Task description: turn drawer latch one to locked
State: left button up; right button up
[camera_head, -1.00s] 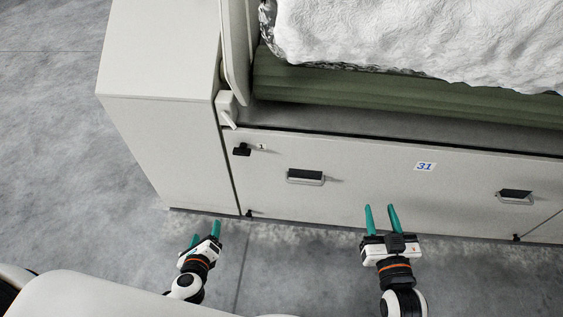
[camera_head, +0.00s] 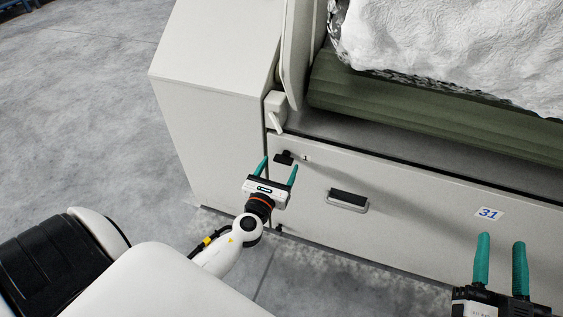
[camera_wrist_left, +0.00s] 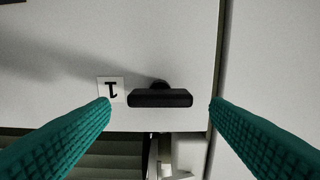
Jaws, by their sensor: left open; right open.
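Drawer latch one is a small black handle (camera_head: 284,157) at the upper left of the drawer front, beside a label marked 1. In the left wrist view the latch (camera_wrist_left: 160,98) is a black bar lying crosswise in the picture, between the fingers and apart from both, with the label (camera_wrist_left: 111,89) to its left. My left gripper (camera_head: 276,168) is open and empty, its fingers pointing at the latch. My right gripper (camera_head: 502,262) is open and empty in front of the drawer front (camera_head: 420,222), at the lower right.
A white lever (camera_head: 276,122) hangs just above the latch. A pale cabinet side (camera_head: 215,120) stands at left. Grey floor (camera_head: 80,120) is clear at left.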

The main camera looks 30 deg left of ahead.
aim_at(284, 160)
pick_arm(q)
jog(key=shift+x, duration=1.2)
jog(key=c, duration=1)
